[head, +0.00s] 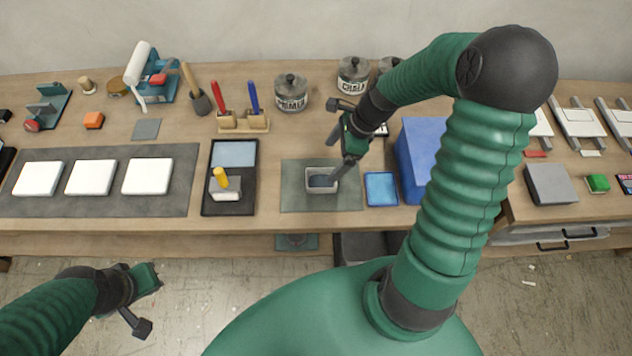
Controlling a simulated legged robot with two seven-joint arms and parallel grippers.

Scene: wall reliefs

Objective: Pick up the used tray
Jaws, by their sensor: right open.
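A small grey tray (312,188) with a dark bluish inside sits on a grey-green mat (296,197) near the front of the bench. I take it to be the used tray; no label shows. My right gripper (336,160) is open and reaches down from the upper right. One finger is at the tray's right rim; the other is higher, behind the tray. I cannot tell whether the near finger touches the rim. My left gripper (143,299) is open and empty, low over the floor in front of the bench, far from the tray.
A blue flat tray (381,189) and a blue box (419,151) stand close to the right. A black tray (231,207) with a yellow-handled tool (222,183) lies left. White tiles (147,176) lie farther left. Lidded pots (291,93) stand behind.

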